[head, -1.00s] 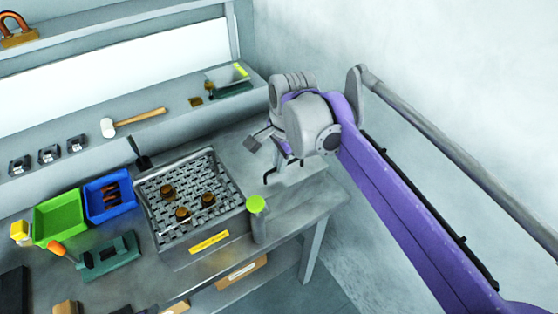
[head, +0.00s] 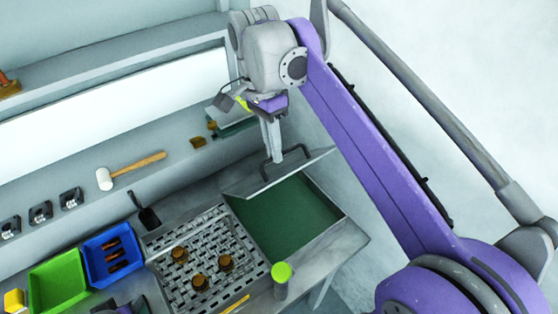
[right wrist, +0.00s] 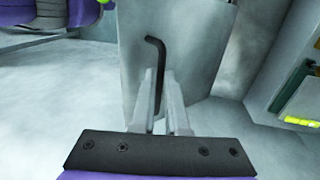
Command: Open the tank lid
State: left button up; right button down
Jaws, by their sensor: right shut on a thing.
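The tank (head: 325,233) stands at the right end of the mesh belt, its green inside showing. Its grey lid (head: 240,187) is raised and steeply tilted along the tank's far side. A dark bent handle (head: 263,171) is on the lid; it also shows in the right wrist view (right wrist: 152,45) against the pale lid (right wrist: 190,65). My right gripper (head: 275,150) is shut on the handle from above; in the right wrist view its fingers (right wrist: 160,105) are around the handle.
The mesh belt (head: 197,240) holds several brown pieces. A green-topped cylinder (head: 281,280) stands at the tank's front corner. Blue (head: 100,238) and green (head: 45,268) bins are left. A mallet (head: 130,172) lies on the back ledge. The wall is close on the right.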

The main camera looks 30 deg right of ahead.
pick_arm(q)
jog(key=shift+w+r, duration=0.2)
jog(key=shift+w, duration=0.3)
pick_arm(e)
jog(key=w+a, duration=0.1)
jog(key=w, duration=2)
jog(key=shift+a+r, duration=0.15)
jog(key=shift+a, duration=0.2)
jog(key=shift+w, duration=0.1)
jog(key=c, duration=1.3)
grip_release()
jog(key=shift+o, duration=1.1)
jog(key=shift+w, duration=0.15)
jog(key=shift+o, duration=0.8)
jog(key=shift+w+f, duration=0.2)
jog(key=shift+w, duration=0.05)
pick_arm(q)
jog(key=shift+w, duration=0.15)
pick_arm(e)
jog(key=shift+s+r, duration=0.1)
jog(key=shift+s, duration=0.15)
